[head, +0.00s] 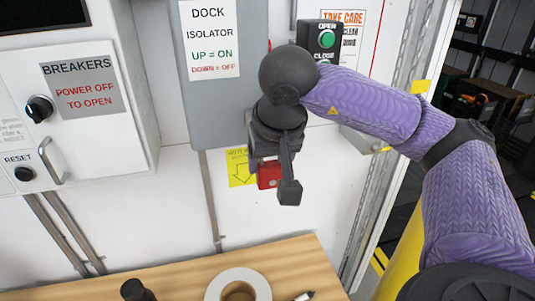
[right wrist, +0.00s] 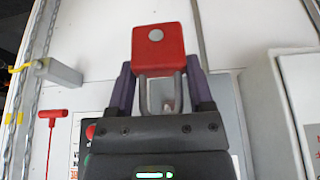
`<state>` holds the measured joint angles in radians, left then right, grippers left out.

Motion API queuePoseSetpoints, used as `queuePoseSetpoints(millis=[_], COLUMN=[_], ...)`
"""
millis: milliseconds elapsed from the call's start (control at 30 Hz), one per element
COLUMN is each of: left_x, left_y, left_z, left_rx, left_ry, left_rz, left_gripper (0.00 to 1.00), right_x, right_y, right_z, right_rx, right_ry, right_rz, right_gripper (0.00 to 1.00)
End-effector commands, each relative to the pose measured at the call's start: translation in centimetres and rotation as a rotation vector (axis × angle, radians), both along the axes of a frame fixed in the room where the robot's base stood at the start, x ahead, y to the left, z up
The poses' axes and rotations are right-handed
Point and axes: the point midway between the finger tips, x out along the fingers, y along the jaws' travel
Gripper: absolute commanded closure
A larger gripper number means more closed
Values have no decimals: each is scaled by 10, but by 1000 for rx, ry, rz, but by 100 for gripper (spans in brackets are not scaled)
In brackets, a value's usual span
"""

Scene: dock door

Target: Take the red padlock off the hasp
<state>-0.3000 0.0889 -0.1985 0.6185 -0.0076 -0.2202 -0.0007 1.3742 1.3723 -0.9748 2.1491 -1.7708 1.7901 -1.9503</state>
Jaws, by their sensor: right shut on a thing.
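The red padlock (head: 268,175) hangs just below the grey isolator box (head: 213,110), partly hidden by my right gripper (head: 274,172). In the right wrist view the padlock's red body (right wrist: 158,48) with a round grey spot sits at the tips of my right gripper (right wrist: 162,84). The fingers are shut on the padlock, one on each side. Its grey shackle (right wrist: 145,97) runs back between the fingers toward the palm. I cannot make out the hasp or whether the shackle passes through it. My left gripper is not in view.
The breaker cabinet (head: 130,150) juts out at left, with a handle and knobs. A wooden table top (head: 185,271) below carries a tape roll (head: 239,274), a marker (head: 304,296) and a dark object (head: 132,290). A yellow note (head: 239,170) is behind the padlock.

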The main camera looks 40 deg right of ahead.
Motion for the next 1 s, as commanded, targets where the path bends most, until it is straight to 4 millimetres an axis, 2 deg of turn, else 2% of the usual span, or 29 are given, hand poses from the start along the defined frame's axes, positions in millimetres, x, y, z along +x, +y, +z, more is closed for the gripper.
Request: queuePoseSetpoints(millis=[600,900,967,1000], left_x=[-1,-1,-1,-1], left_y=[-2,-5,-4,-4], left_z=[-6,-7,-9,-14], left_rx=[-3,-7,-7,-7], left_ry=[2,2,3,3], left_rz=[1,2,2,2], left_gripper=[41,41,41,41], right_x=[-36,-37,-35,-31], right_y=[19,20,21,22], right_z=[0,-1,-7,-17], right_rx=[-2,-2,-2,-2], right_ry=[0,0,2,5], right_rz=[-1,-1,4,10], right_gripper=[96,96,96,96])
